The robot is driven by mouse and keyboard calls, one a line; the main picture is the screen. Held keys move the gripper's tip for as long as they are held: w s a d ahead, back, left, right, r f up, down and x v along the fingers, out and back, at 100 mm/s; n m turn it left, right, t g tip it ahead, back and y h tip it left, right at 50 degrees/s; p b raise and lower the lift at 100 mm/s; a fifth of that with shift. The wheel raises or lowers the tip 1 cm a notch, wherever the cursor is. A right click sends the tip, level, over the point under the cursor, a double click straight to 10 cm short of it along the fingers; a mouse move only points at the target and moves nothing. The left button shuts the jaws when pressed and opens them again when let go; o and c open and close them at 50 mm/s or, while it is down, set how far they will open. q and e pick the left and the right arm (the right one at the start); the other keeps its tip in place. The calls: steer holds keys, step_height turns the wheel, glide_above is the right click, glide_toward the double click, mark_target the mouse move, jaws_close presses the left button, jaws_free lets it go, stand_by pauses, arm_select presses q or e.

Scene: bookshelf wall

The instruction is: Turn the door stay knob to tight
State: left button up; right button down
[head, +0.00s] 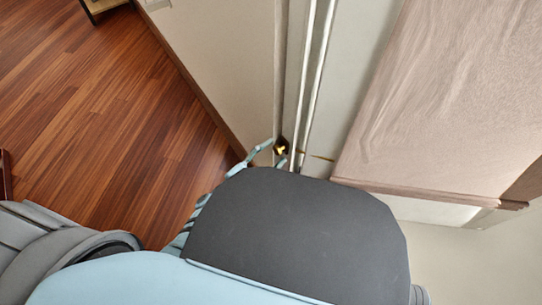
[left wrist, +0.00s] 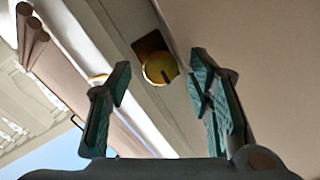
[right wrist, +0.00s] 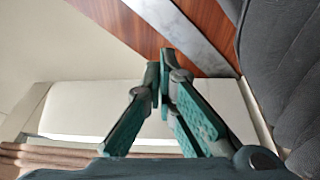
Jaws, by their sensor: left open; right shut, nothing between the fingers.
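A round yellow knob (left wrist: 158,68) with a dark slot or bar on its face sits on a brown plate in the left wrist view. My right gripper (right wrist: 163,72) is shut and empty in the right wrist view, away from the knob.
Pale vertical frame strips (head: 312,80) run beside the knob. A large pinkish-beige panel (head: 440,90) stands to the right. Wooden floor (head: 100,110) is open at the left. Another yellow bit (left wrist: 98,80) shows behind one left finger.

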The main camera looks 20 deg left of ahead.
arm_select(q)
steer(key=shift+w, duration=0.15)
jaws_close()
